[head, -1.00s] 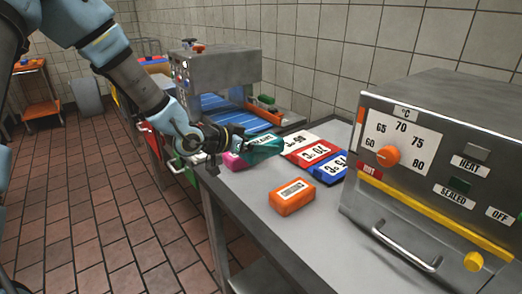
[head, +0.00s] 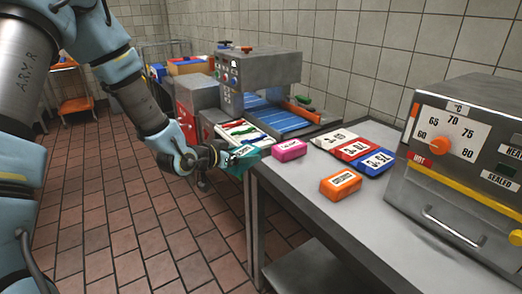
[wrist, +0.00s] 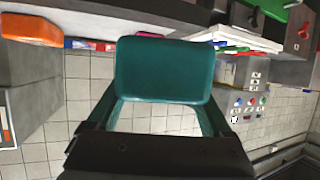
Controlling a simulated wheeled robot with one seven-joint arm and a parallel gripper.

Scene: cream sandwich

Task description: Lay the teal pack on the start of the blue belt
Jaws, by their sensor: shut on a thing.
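My gripper (head: 230,160) is shut on the teal pack (head: 243,153) and holds it in the air beside the near left edge of the table. In the wrist view the teal pack (wrist: 165,70) sits between both fingers and fills the middle. The blue belt (head: 284,121) runs through the grey machine at the back of the table. A second blue strip (head: 250,102) shows under the machine's hood. The pack is apart from the belt, to its near left.
On the table lie a pink pack (head: 289,149), an orange pack (head: 340,184) and white, red and blue number cards (head: 360,149). A tray of coloured strips (head: 240,133) stands left of the belt. A heater box (head: 455,160) stands at right.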

